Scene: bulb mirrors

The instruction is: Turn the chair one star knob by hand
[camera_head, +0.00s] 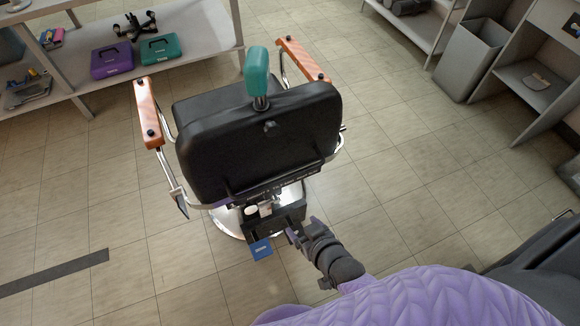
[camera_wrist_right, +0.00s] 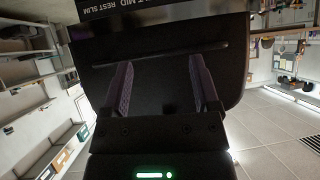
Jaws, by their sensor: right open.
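The barber-style chair (camera_head: 255,150) stands in the middle of the head view with its black back toward me. A small dark knob (camera_head: 270,127) sits high on the back, below the teal headrest (camera_head: 257,72); I cannot make out its star shape. My right gripper (camera_head: 291,235) is low behind the chair, beside the dark box under the seat, well below that knob. In the right wrist view its two purple-grey fingers (camera_wrist_right: 161,82) are apart with nothing between them, facing a black panel with white lettering (camera_wrist_right: 155,12). My left gripper is not in view.
A blue block (camera_head: 261,249) hangs at the dark box (camera_head: 275,222) near my right gripper. Orange armrests (camera_head: 148,112) flank the chair. A shelf with purple (camera_head: 112,60) and teal cases (camera_head: 160,48) stands at the back left. The tiled floor around is mostly clear.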

